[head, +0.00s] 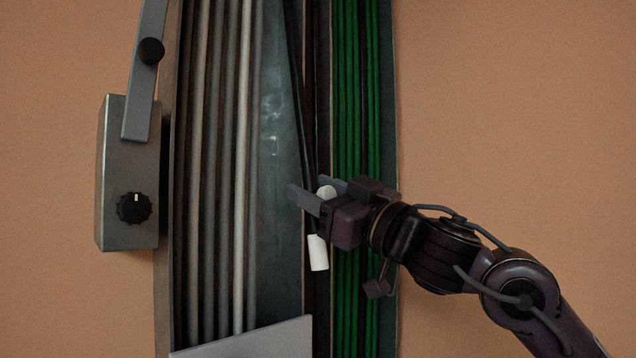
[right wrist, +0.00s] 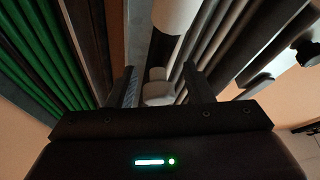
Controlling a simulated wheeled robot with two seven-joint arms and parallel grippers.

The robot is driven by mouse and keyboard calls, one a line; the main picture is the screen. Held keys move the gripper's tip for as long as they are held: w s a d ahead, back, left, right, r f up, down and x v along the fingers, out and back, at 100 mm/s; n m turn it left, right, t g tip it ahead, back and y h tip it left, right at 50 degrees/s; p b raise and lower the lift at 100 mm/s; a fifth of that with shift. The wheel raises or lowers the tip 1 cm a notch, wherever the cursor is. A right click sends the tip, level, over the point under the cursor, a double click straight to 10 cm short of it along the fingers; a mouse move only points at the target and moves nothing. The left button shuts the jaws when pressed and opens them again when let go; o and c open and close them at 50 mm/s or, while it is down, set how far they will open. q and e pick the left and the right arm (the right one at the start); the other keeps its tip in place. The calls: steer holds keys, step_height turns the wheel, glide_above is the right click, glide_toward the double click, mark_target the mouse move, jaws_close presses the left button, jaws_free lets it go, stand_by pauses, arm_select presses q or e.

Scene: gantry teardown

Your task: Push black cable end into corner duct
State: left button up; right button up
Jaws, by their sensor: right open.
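Thin black cables (head: 297,75) run down the middle of the cabinet in the head view, beside a dark upright channel (head: 322,75) that may be the corner duct. Two white cable ends show: one (head: 326,192) lies between the fingers of my right gripper (head: 308,187), the other (head: 318,252) hangs just below it. My right gripper is open, its fingers pointing left across the channel. In the right wrist view, white pieces (right wrist: 158,93) show between the two fingers (right wrist: 160,87). The fingers hide part of the cables, and which end belongs to which cable is unclear. My left gripper is out of view.
Green cables (head: 358,90) fill the right bay, behind my right gripper. Pale grey cables (head: 222,150) fill the left bay, beside a bare grey panel (head: 275,180). A grey box with a knob (head: 128,170) sits at left. A slanted grey plate (head: 250,342) crosses the bottom.

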steer(key=shift+w, duration=0.1)
steer(key=shift+f, duration=0.1)
jaws_close()
steer(key=w+a, duration=0.1)
steer(key=w, duration=0.1)
steer(key=w+a+f+p, duration=0.1)
steer(key=w+a, duration=0.1)
jaws_free()
steer(key=shift+r, duration=0.1)
steer(key=shift+s+d, duration=0.1)
stand_by(0.4)
